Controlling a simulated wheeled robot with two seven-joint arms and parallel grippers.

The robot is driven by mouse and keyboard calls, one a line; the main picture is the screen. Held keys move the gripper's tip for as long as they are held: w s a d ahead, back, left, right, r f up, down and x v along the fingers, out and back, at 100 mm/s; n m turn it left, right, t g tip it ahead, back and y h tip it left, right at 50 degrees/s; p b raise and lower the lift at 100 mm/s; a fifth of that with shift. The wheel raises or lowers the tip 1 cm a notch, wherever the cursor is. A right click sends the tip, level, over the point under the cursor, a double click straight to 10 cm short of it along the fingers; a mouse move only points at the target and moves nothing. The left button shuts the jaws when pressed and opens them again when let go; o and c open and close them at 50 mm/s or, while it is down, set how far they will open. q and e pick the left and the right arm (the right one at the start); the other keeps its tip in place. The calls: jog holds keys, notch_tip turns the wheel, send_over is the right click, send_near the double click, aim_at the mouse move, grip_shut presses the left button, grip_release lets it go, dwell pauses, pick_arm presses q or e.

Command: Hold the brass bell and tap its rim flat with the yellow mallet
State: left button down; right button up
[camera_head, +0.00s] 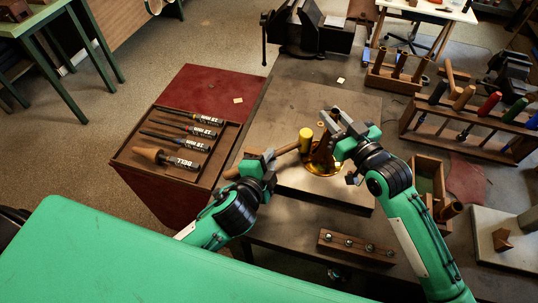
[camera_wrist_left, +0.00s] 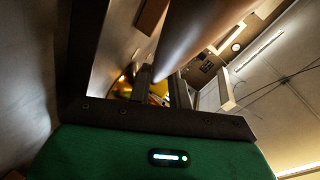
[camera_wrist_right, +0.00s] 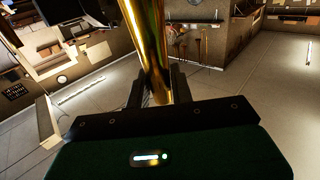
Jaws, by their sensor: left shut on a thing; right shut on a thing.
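The brass bell (camera_head: 321,160) stands flared end down on the grey bench plate, partly hidden by my right gripper. My right gripper (camera_head: 335,122) is shut on the bell's narrow tube, which also shows upright between the fingers in the right wrist view (camera_wrist_right: 147,40). The yellow mallet (camera_head: 305,139) has a wooden handle (camera_head: 284,151) and its yellow head is close to the left of the bell. My left gripper (camera_head: 258,162) is shut on that handle, which shows large in the left wrist view (camera_wrist_left: 190,35). Whether head and rim touch, I cannot tell.
A wooden tray of labelled tools (camera_head: 178,140) lies left on a red surface. A black vise (camera_head: 310,28) stands at the back. A rack of coloured-handled tools (camera_head: 470,125) and an open wooden box (camera_head: 428,180) are right. A wooden block with several holes (camera_head: 356,246) lies in front.

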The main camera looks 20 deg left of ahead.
pick_arm(q)
jog(key=shift+f, duration=0.65)
jog(key=shift+r, duration=1.6)
jog(key=shift+f, duration=0.1)
jog(key=shift+s+f, duration=0.1)
jog(key=shift+f, duration=1.4)
jog(key=shift+r, duration=0.1)
jog(key=shift+r, duration=1.4)
jog(key=shift+d, duration=0.1)
